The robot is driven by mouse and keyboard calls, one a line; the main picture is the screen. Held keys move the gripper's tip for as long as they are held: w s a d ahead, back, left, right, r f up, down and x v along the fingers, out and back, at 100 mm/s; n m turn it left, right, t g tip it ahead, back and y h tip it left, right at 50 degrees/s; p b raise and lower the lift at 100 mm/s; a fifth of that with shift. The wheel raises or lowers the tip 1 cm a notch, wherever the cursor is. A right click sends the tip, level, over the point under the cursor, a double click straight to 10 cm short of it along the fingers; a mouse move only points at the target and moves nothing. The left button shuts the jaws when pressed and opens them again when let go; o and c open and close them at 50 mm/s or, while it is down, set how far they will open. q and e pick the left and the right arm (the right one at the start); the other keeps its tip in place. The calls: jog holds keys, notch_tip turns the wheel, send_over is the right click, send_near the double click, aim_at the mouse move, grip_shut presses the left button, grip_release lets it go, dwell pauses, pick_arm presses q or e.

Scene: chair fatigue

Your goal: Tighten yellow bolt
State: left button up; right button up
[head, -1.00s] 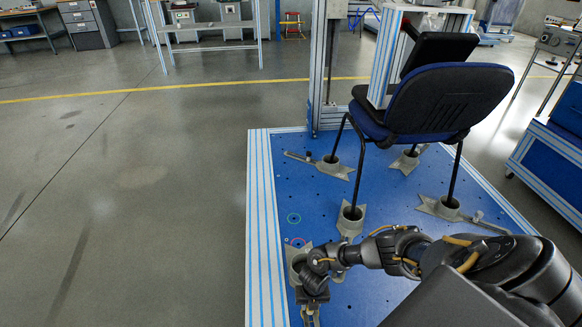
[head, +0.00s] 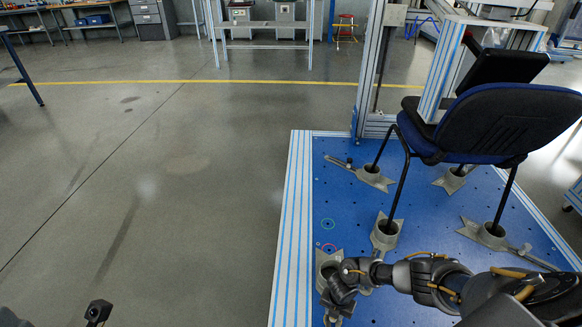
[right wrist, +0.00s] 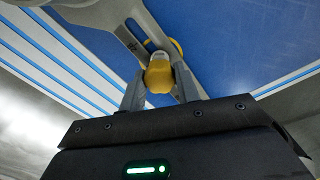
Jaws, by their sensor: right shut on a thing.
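The yellow bolt (right wrist: 160,76) shows in the right wrist view, with a grey tip pointing at the slot of a grey metal clamp foot (right wrist: 128,28). My right gripper (right wrist: 159,80) is shut on it, one grey finger on each side. Whether the bolt is seated in the slot I cannot tell. In the head view my right arm reaches down by the front-left clamp foot (head: 326,264), and the fingers and the bolt are not visible there. A dark piece of what seems to be my left arm shows at the bottom left; its jaws are not clear.
A blue chair (head: 510,122) stands with its legs in grey cup-shaped feet on a blue perforated platform (head: 345,215). A striped aluminium rail (head: 290,230) edges the platform. Red and teal rings mark the board. The floor to the left is clear.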

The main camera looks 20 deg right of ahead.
jog(key=shift+r+m+p, duration=0.1)
jog(key=shift+m+p, duration=0.4)
jog(key=shift+m, duration=1.4)
jog(key=o, duration=1)
notch_tip(320, 180, up, 11)
jog(key=p, duration=0.6)
jog(key=shift+f, duration=0.2)
